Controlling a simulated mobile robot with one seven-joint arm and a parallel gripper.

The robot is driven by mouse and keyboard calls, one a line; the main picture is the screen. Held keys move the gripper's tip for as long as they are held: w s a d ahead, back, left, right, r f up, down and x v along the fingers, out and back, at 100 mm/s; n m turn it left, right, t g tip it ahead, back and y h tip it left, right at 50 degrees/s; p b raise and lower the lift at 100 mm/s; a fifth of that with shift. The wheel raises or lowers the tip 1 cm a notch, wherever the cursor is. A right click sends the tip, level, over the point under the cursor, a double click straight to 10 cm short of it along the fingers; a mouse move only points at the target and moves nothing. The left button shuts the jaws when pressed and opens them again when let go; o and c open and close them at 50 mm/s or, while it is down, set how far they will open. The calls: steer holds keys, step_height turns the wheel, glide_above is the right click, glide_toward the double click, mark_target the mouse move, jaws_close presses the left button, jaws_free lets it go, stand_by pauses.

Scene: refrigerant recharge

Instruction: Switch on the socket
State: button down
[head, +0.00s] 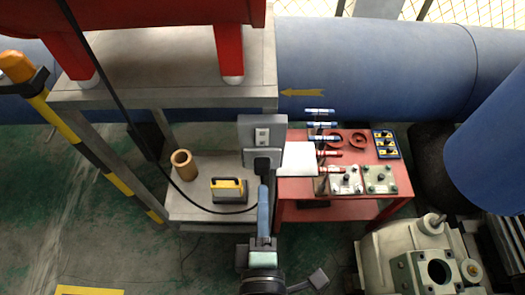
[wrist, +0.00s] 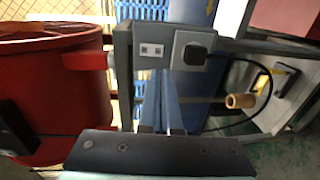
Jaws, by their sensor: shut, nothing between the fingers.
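The socket (head: 262,128) is a grey box on a post, with a small white plate in its upper part. A black plug (head: 262,165) sits in its lower part, with a black cable running from it. In the wrist view the socket's white plate (wrist: 151,50) is on the left and the plug (wrist: 195,53) is on the right. My gripper (head: 264,192) has blue fingers, shut and empty, just below the plug in the head view. In the wrist view my gripper (wrist: 164,80) points at the box below the plate and plug. I cannot tell whether the fingertips touch it.
A low grey shelf (head: 195,214) with a yellow device (head: 228,188) and a tan cylinder (head: 183,165) is at left. The black cable loops over this shelf. A large blue pipe (head: 370,60) runs behind.

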mark_target(263, 145)
steer(key=w, duration=0.3)
steer(key=w+f+p, duration=0.1)
steer(key=w, duration=0.6)
steer(key=shift+f+p, duration=0.15)
steer(key=shift+p, duration=0.2)
steer(key=shift+w, duration=0.15)
steer(key=shift+f, duration=0.15)
